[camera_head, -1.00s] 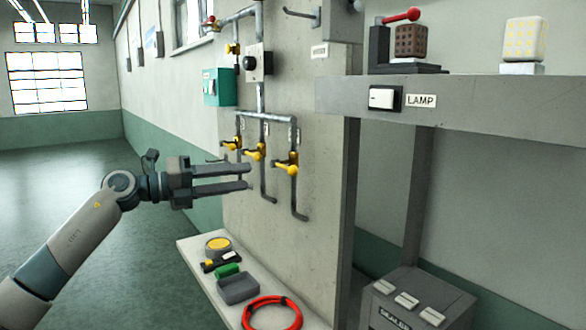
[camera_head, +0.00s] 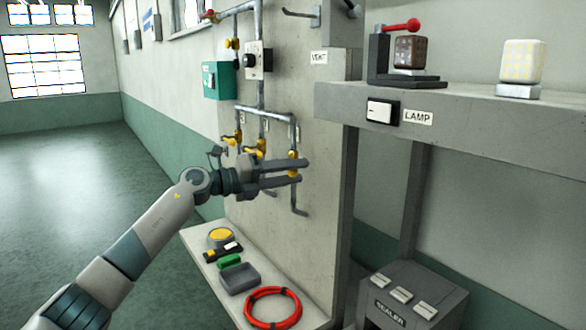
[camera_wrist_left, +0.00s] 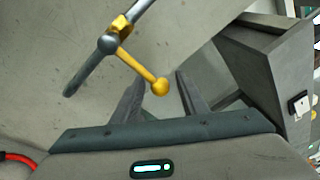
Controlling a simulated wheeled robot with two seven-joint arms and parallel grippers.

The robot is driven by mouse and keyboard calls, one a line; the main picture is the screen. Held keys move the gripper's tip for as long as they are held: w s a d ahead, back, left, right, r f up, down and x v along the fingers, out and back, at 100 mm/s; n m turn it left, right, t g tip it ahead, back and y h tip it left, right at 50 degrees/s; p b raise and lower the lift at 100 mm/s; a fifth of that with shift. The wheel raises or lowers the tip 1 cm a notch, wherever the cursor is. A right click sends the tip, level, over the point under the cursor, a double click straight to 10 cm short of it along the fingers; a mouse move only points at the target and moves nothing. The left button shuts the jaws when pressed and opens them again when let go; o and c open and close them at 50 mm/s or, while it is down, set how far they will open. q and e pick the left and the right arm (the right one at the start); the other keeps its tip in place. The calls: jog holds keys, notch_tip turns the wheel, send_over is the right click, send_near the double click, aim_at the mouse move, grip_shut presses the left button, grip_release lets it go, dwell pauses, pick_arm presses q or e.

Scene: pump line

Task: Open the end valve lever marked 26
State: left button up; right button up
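Several yellow-lever valves hang on grey pipes on the wall panel; the right-hand end valve (camera_head: 292,158) sits at the bottom of its row in the head view. Its number tag is too small to read. In the left wrist view its yellow lever (camera_wrist_left: 136,64) slants down from the pipe to a round ball end (camera_wrist_left: 160,87). My left gripper (camera_head: 303,171) is in front of this valve with its fingers apart. In the left wrist view the ball end lies between the fingertips (camera_wrist_left: 160,78), with gaps visible on both sides. My right gripper is not in view.
Two other yellow valves (camera_head: 256,148) are just left, partly behind my gripper. A shelf below holds a red hose coil (camera_head: 273,308), a grey tray (camera_head: 240,279) and small items. A grey bench with a lamp switch (camera_head: 381,111) stands right. Open floor lies left.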

pick_arm(q)
grip_shut()
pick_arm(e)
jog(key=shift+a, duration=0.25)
